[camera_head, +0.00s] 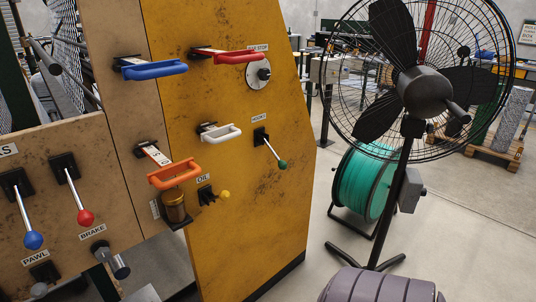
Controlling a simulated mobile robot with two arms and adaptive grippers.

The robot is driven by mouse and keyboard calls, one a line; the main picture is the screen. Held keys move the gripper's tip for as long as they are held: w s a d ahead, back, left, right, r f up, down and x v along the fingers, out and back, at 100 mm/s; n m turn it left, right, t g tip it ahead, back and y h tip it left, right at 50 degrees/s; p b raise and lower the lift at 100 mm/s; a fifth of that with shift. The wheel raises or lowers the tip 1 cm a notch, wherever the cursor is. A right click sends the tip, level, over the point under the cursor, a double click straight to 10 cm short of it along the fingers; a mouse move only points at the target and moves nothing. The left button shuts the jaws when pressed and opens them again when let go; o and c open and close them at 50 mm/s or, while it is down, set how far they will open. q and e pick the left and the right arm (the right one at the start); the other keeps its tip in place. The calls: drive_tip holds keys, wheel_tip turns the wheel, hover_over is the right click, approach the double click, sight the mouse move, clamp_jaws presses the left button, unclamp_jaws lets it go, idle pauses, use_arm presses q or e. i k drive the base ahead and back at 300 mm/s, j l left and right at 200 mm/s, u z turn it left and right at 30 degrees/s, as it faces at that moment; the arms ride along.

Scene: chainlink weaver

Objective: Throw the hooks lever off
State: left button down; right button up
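The lever with a green knob (275,151) is on the yellow machine panel (232,190), right of the middle. Its small label (259,118) above is hard to read but looks like HOOKS. The lever's black mount is at its upper left, and its silver rod slants down and right to the knob. Nothing touches the lever. Neither of my grippers is in view.
Nearby are a white handle (222,133), red handle (225,56), blue handle (152,70), orange handle (175,174) and yellow valve (222,196). PAWL (33,240) and BRAKE (86,216) levers are left. A large fan (425,92) and green reel (363,182) stand right.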

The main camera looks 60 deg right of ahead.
sight(283, 164)
drive_tip(key=z, duration=1.95)
